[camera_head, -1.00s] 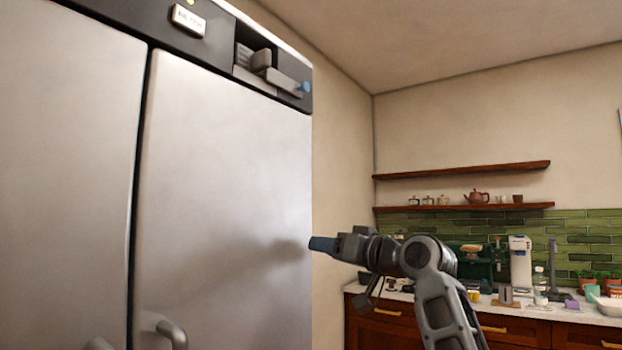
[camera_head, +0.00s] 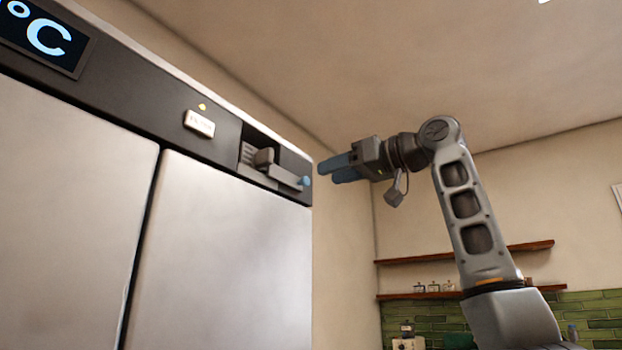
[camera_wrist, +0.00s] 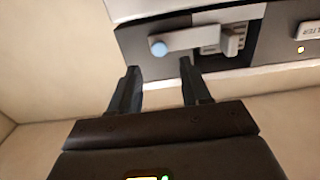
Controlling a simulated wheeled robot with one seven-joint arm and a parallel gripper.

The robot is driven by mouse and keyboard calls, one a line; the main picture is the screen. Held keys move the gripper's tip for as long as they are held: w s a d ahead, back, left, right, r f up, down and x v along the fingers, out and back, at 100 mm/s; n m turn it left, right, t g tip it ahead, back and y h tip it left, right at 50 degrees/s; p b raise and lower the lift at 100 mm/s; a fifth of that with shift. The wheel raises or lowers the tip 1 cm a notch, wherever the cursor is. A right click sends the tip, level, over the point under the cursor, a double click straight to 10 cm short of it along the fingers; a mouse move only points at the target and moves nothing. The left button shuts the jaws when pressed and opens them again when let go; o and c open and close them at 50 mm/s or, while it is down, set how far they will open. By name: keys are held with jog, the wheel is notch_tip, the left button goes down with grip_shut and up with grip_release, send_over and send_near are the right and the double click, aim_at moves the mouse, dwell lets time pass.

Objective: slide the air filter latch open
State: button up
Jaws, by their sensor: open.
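The air filter latch (camera_head: 280,174) is a grey bar with a blue round knob (camera_head: 305,182) at its right end. It sits in a dark recess in the top panel of the steel cabinet, with a grey block behind it. In the wrist view the latch (camera_wrist: 195,38) and its blue knob (camera_wrist: 158,48) appear upside down, just beyond my fingers. My gripper (camera_head: 335,168) is to the right of the knob in the head view, apart from it. In the wrist view my gripper (camera_wrist: 158,80) has its two dark fingers spread, with nothing between them.
A white filter label (camera_head: 199,123) with a small yellow light is left of the recess. A temperature display (camera_head: 45,38) is at the far left of the panel. Wooden shelves (camera_head: 460,294) hang on the back wall. The space around my gripper is free.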

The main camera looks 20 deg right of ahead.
aim_at(308, 180)
jog(key=p+x, duration=0.2)
jog(key=x, duration=0.4)
jog(key=shift+w+a, duration=0.2)
jog(key=shift+w, duration=0.15)
jog(key=shift+c, duration=0.3)
grip_shut()
